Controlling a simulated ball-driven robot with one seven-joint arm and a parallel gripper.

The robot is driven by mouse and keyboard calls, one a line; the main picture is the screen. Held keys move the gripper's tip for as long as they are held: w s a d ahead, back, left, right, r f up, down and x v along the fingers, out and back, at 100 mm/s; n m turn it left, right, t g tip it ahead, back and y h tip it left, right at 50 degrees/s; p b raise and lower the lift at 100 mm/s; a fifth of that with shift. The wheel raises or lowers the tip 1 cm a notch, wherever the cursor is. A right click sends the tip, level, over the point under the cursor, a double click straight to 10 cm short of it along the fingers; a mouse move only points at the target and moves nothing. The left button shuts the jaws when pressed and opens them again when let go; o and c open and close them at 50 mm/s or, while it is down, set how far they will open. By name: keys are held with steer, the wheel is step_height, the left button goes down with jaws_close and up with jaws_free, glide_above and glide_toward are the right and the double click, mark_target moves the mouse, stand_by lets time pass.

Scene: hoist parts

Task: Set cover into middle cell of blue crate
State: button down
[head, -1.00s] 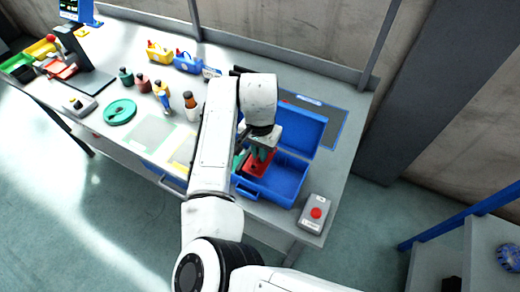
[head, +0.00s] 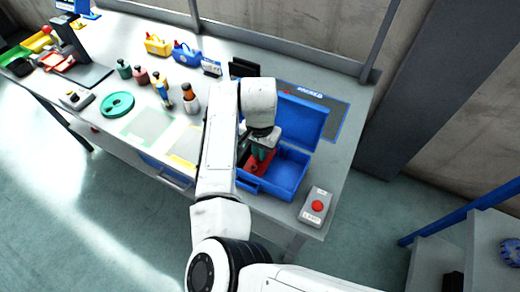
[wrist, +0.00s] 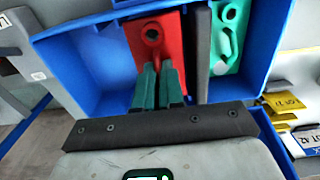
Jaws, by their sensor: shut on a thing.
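The blue crate (head: 292,172) stands open at the right end of the bench, its lid raised behind it. The red cover (wrist: 172,40), a plate with a round raised hole, is inside the crate walls in the wrist view. My gripper (wrist: 158,68) has its teal fingers shut on the cover's near part. A dark upright strip (wrist: 203,50) stands just right of the cover, and a green hooked part (wrist: 229,38) lies in the cell beyond it. The crate area left of the cover is empty. Whether the cover touches the crate floor cannot be told. In the head view my arm hides much of the cover.
A grey box with a red button (head: 317,206) stands right of the crate. Bottles (head: 190,100), a green ring (head: 117,104) and yellow (head: 158,44) and blue (head: 186,53) carriers stand to the left. A wall rises behind the bench.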

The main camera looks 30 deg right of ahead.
steer(key=shift+f, duration=0.1)
steer(key=shift+w+f+b, duration=0.1)
steer(key=shift+f+b, duration=0.6)
steer(key=shift+f, duration=0.45)
steer(key=shift+f, duration=0.4)
steer(key=c, duration=0.8)
jaws_free()
step_height(320, 180, up, 9)
steer(key=p, duration=0.9)
steer(key=shift+r, duration=0.1)
